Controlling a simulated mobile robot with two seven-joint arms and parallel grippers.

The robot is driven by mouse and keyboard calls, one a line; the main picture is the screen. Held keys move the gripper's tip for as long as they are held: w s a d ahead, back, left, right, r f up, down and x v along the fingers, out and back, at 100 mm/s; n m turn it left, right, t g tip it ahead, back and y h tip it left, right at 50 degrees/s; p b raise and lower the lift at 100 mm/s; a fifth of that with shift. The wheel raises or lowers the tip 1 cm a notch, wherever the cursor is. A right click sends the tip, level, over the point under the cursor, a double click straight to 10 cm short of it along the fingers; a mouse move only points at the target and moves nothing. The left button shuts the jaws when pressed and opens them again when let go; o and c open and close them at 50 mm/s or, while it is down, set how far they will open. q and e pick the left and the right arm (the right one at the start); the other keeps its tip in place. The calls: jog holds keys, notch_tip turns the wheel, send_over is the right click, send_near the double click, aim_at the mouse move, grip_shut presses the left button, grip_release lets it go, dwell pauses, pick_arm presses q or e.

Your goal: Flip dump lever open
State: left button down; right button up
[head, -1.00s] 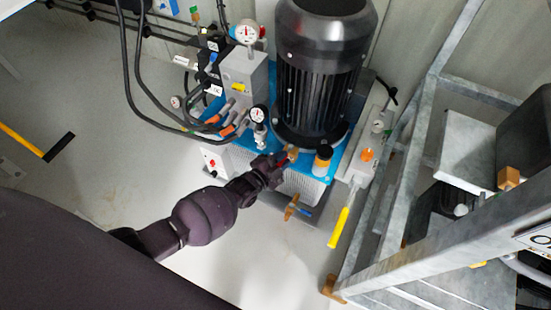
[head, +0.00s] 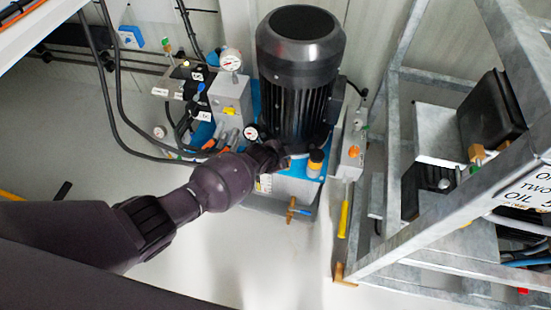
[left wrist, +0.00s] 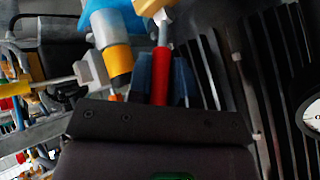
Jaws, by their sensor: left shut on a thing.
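A red lever handle (left wrist: 160,80) shows in the left wrist view, with a yellow and silver part at its upper end; I take it for the dump lever. My left gripper (left wrist: 162,72) is shut on the red handle, its dark fingers on either side of it. In the head view my left gripper (head: 272,156) is at the foot of the black motor (head: 300,90), beside the orange-and-black cap (head: 315,162). The lever is mostly hidden by the gripper there. My right gripper is not in view.
The motor's cooling fins and pressure gauges (head: 230,59) are close to the hand. A yellow-handled lever (head: 343,219) hangs at the right of the pump unit. A grey metal frame (head: 400,235) stands at the right. Black hoses (head: 112,100) run at the left. The floor in front is clear.

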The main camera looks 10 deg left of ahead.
pick_arm(q)
jog(key=shift+w+r+g+b, duration=0.1)
jog(key=shift+w+g+b, duration=0.2)
jog(key=shift+w+g, duration=0.5)
jog(key=shift+g, duration=0.6)
jog(key=shift+w+n+g+b, duration=0.2)
jog(key=shift+n+g+b, duration=0.1)
jog(key=shift+g+b, duration=0.1)
jog(key=shift+w+r+g+b, duration=0.15)
jog(key=shift+w+g+b, duration=0.4)
jog(key=shift+g, duration=0.25)
jog(key=shift+w+r+g+y, duration=0.15)
jog(key=shift+w+g+y, duration=0.15)
jog(key=shift+g, duration=0.1)
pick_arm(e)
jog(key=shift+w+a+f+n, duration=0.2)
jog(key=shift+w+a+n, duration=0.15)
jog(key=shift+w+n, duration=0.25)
pick_arm(q)
jog(key=shift+r, duration=0.1)
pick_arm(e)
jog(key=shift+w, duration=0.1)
pick_arm(q)
jog(key=c, duration=1)
grip_release()
jog(key=shift+w, duration=0.1)
jog(key=shift+c, duration=0.2)
